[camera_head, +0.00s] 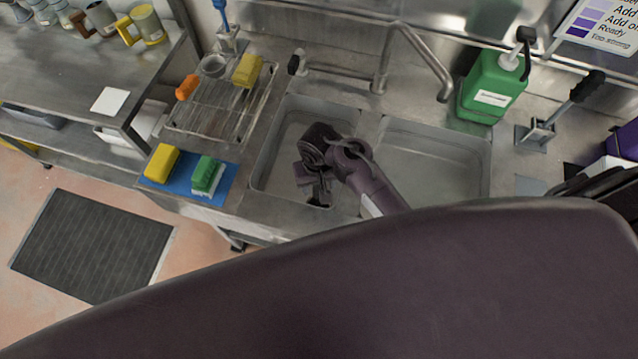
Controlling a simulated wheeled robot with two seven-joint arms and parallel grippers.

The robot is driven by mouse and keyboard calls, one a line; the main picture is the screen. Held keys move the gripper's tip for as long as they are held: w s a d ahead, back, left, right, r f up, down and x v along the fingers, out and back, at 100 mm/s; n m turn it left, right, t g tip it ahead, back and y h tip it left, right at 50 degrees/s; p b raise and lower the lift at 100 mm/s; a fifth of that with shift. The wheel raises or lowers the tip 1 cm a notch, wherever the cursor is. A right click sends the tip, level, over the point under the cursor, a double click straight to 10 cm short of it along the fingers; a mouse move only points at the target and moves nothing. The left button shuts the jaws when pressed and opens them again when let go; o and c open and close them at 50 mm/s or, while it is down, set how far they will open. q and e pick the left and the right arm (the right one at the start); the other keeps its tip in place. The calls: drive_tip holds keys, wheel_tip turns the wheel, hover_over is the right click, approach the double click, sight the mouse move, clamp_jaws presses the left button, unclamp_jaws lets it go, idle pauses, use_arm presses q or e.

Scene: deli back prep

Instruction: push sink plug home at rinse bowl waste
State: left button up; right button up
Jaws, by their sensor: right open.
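My right gripper (314,190) reaches down into the left sink bowl (270,160), over its right part. Its jaws are open, pointing down towards the bowl floor. I cannot make out the sink plug or the waste; the gripper and wrist cover part of the bowl floor, and dark parts at the fingertips are too small to tell apart. The right bowl (430,165) looks empty. My left gripper is not in view.
A curved tap (415,50) stands behind the bowls. A green bottle (493,88) and a black-handled lever (560,108) stand at right. My own dark arm fills the foreground.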

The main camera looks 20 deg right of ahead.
drive_tip(key=shift+r, duration=2.35)
drive_tip(key=shift+r, duration=0.1)
wheel_tip(320, 180, up, 8)
drive_tip(key=b, duration=0.1)
drive_tip(key=shift+f+b, duration=0.2)
drive_tip(key=shift+b, duration=0.2)
